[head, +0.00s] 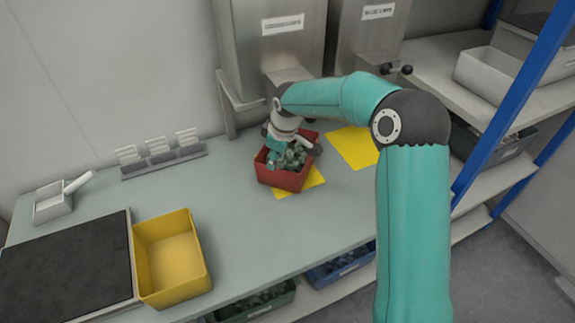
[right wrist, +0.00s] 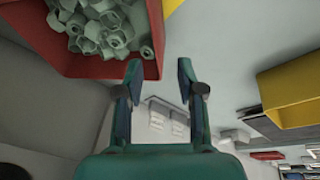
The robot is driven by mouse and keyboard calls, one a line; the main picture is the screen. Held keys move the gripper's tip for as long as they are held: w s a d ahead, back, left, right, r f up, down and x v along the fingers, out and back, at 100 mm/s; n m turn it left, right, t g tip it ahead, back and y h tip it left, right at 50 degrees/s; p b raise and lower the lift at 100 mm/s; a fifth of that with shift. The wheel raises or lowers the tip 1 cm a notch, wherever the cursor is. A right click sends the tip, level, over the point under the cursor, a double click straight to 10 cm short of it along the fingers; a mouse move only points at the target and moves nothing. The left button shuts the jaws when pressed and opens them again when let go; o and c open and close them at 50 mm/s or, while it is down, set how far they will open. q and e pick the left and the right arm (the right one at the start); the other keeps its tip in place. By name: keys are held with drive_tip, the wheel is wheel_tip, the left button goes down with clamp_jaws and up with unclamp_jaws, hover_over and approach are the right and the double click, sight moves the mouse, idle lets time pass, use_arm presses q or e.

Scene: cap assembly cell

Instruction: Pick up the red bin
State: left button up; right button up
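The red bin (head: 287,181) stands on the bench at the centre of the head view, partly over a yellow mat. It is filled with grey-green caps. It also shows at the upper left of the right wrist view (right wrist: 105,68), cut by the frame edge. My right gripper (right wrist: 162,70) is open, with nothing between its fingers. Its left finger in the wrist view is close to the bin's rim; I cannot tell if they touch. In the head view the right wrist hangs over the bin's back left side. My left gripper is not in view.
A yellow bin (head: 172,262) and a dark mat (head: 66,268) are at the left. A scoop tray (head: 53,204) and a card rack (head: 163,163) stand behind. A second yellow mat (head: 353,146) is bare. Steel hoppers (head: 270,50) stand behind the red bin. A blue-post shelf (head: 520,95) is at the right.

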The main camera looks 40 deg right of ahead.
sight(273, 177)
drive_tip(key=p+x, duration=0.1)
drive_tip(key=x, duration=0.6)
drive_tip(key=p+x, duration=0.1)
drive_tip(key=x, duration=0.2)
drive_tip(key=shift+s+f, duration=0.3)
drive_tip(key=shift+w+d+f, duration=0.1)
drive_tip(key=shift+w+f, duration=0.1)
drive_tip(key=shift+f, duration=0.35)
clamp_jaws()
drive_tip(key=shift+r, duration=0.1)
